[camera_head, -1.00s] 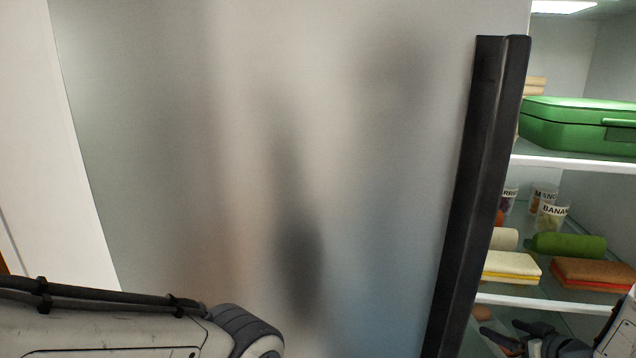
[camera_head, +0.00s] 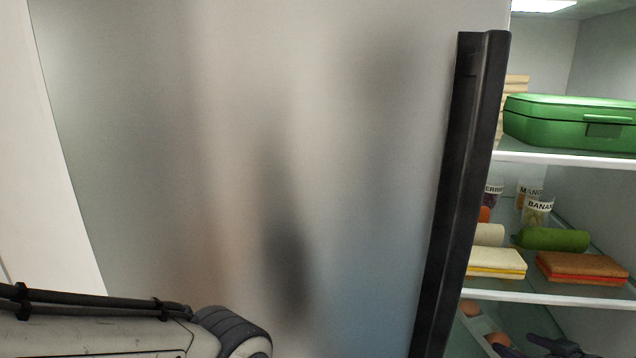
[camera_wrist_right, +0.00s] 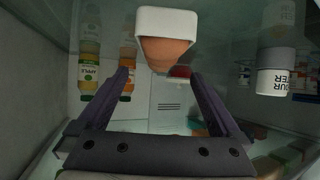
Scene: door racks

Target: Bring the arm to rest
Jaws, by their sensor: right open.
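My right gripper (camera_head: 535,343) is at the lower right of the head view, partly cut off by the bottom edge, in front of the fridge's lower part. In the right wrist view its two dark fingers (camera_wrist_right: 160,78) stand wide apart with nothing held between them. My left arm shows only as a pale link at the lower left; its gripper is out of view.
The open grey fridge door (camera_head: 230,150) with its dark edge (camera_head: 460,190) fills the left and middle. Shelves hold a green box (camera_head: 570,120), sandwiches (camera_head: 580,268) and cups. Eggs (camera_head: 497,340) sit below. The wrist view shows a brown egg-like thing in a white holder (camera_wrist_right: 167,20) and bottles (camera_wrist_right: 88,70).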

